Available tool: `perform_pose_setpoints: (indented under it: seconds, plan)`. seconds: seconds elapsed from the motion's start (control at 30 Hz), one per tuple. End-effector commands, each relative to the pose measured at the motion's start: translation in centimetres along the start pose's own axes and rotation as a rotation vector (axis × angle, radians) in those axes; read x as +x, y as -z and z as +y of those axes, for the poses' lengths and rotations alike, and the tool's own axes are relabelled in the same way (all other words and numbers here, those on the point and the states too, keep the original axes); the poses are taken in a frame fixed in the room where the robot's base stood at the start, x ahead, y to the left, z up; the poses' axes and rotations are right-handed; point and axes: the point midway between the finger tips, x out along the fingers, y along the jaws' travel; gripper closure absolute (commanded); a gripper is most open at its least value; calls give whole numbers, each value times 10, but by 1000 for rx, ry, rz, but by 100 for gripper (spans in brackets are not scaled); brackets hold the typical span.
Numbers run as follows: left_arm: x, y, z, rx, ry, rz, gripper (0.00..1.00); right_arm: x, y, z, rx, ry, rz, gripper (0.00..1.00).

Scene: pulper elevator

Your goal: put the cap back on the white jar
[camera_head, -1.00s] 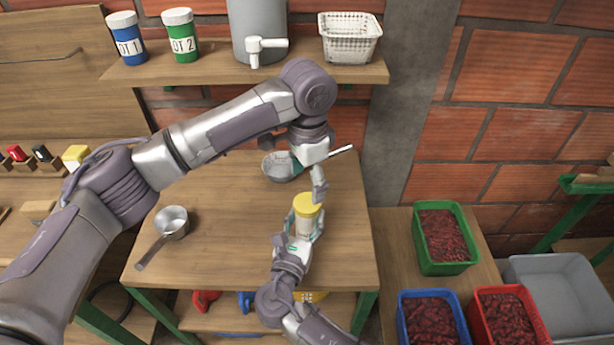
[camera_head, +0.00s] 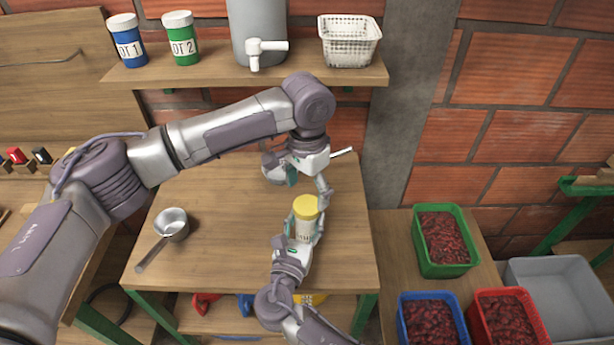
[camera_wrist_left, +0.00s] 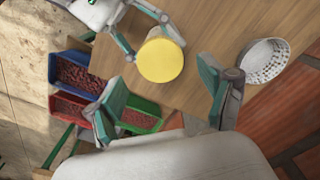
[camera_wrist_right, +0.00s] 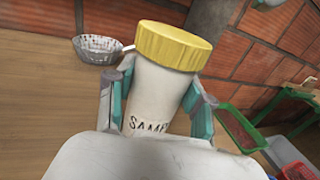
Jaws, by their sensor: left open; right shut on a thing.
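The white jar (camera_head: 305,229) stands upright near the table's right side, with lettering on its wall (camera_wrist_right: 150,124). The yellow cap (camera_head: 305,206) sits on its mouth, in line with the jar in the right wrist view (camera_wrist_right: 172,46); I cannot tell how tight it is. My right gripper (camera_head: 306,232) is shut around the jar's body from the front, a finger on each side. My left gripper (camera_head: 309,186) is open and empty, just behind and above the cap. In the left wrist view the cap (camera_wrist_left: 161,60) lies beyond the open fingers, apart from them.
A metal strainer (camera_wrist_right: 97,48) is behind the jar, partly hidden by my left gripper in the head view. A saucepan (camera_head: 172,222) is on the table's left. Red-filled crates (camera_head: 445,268) stand right of the table. A shelf (camera_head: 210,75) hangs above. The table's middle is clear.

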Motion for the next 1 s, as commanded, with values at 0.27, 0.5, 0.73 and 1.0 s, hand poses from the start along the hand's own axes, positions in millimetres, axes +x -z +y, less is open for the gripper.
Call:
perform_pose_setpoints:
  seconds: [0.27,0.5,0.73,1.0]
  plan:
    - [35,0,0,1,1,-1,19,0,0,0,0,0,0,100]
    - [40,0,0,1,1,1,19,0,0,0,0,0,0,100]
    - [40,0,0,1,1,1,32,0,0,0,0,0,0,100]
    - [40,0,0,1,1,1,77,0,0,0,0,0,0,100]
